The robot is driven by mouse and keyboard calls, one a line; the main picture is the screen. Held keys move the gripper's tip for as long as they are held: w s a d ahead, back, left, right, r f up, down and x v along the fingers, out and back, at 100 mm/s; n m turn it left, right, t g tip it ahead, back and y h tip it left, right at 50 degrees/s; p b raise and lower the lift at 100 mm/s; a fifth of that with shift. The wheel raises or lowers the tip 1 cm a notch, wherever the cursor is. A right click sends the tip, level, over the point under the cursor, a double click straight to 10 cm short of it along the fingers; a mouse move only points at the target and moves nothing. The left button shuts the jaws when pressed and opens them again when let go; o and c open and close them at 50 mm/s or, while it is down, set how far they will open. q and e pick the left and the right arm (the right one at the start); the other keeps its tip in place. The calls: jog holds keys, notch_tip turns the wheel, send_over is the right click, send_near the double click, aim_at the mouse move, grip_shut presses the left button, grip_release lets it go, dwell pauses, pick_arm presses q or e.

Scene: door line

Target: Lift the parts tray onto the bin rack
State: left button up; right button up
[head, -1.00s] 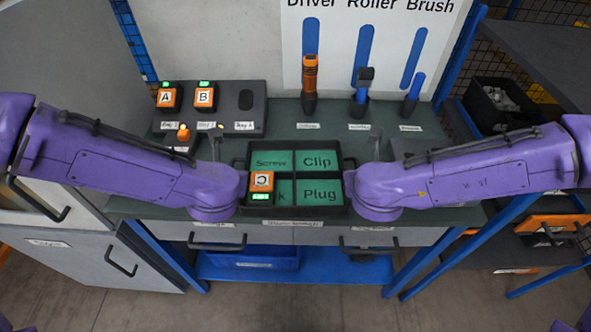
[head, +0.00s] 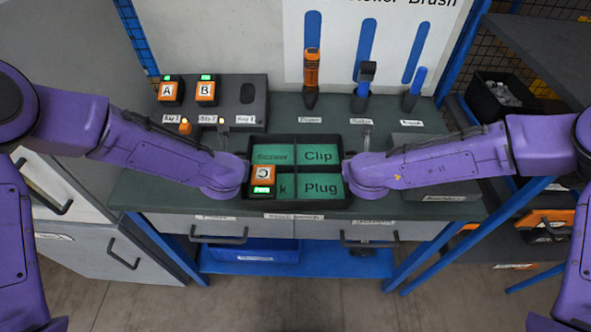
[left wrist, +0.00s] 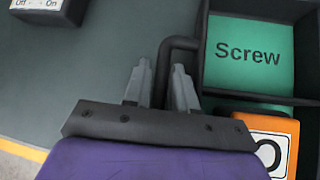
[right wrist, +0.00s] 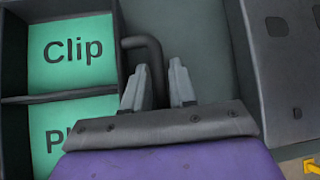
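The parts tray (head: 297,205) is a black tray with green compartments, some labelled Screw, Clip and Plug. It sits flat on the dark bench top. An orange block (head: 263,175) with a letter tile and green light lies in its lower left compartment. In the head view the arms hide both handles. A rack with blue posts and dark shelves (head: 545,50) stands at the right.
A grey console (head: 225,112) with blocks A (head: 169,91) and B (head: 206,91) stands behind left. Upright tools, including an orange driver (head: 312,75), stand at the back. A black bin (head: 495,98) fills part of the rack. A grey box (head: 425,150) lies right of the tray.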

pick_arm(q)
grip_shut()
pick_arm(e)
grip_shut()
pick_arm(q)
jog(key=shift+r, duration=0.2)
pick_arm(e)
jog(key=shift+r, duration=0.2)
